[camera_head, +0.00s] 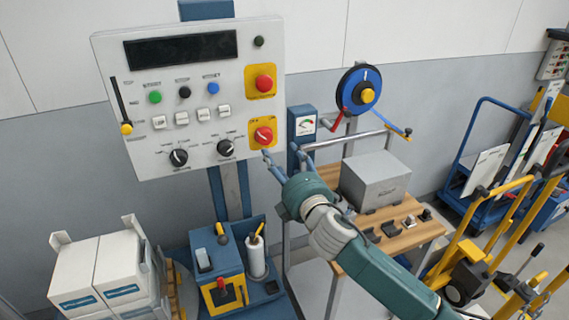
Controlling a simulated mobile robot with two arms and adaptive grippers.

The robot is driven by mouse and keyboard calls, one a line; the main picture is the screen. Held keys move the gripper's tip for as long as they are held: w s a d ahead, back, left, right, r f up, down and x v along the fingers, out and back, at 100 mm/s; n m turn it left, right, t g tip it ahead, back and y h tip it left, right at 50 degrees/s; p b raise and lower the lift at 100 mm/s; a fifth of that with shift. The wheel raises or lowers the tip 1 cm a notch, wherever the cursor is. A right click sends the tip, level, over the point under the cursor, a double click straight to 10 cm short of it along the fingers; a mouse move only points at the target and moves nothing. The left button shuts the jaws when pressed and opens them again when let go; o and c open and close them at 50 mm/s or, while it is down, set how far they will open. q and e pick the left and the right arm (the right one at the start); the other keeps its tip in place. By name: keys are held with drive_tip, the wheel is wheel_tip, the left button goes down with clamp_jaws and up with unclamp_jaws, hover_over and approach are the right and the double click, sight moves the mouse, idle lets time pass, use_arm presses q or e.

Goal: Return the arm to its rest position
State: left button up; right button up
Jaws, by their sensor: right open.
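My right arm comes in from the lower right. My right gripper (283,166) is open, with its fingers near the lower right corner of the control panel (205,135). The fingertips are just below the red rotary switch (263,136) on its yellow plate. I cannot tell whether a fingertip touches the panel. The gripper holds nothing that I can see. My left gripper is not in view.
A wooden bench (418,234) with a grey box (375,181) stands behind my right arm. A blue wheel with cranks (356,88) is above it. Stacked white boxes (97,268) stand lower left. Yellow and blue carts (484,252) stand at right.

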drive_tip(key=shift+v, duration=0.85)
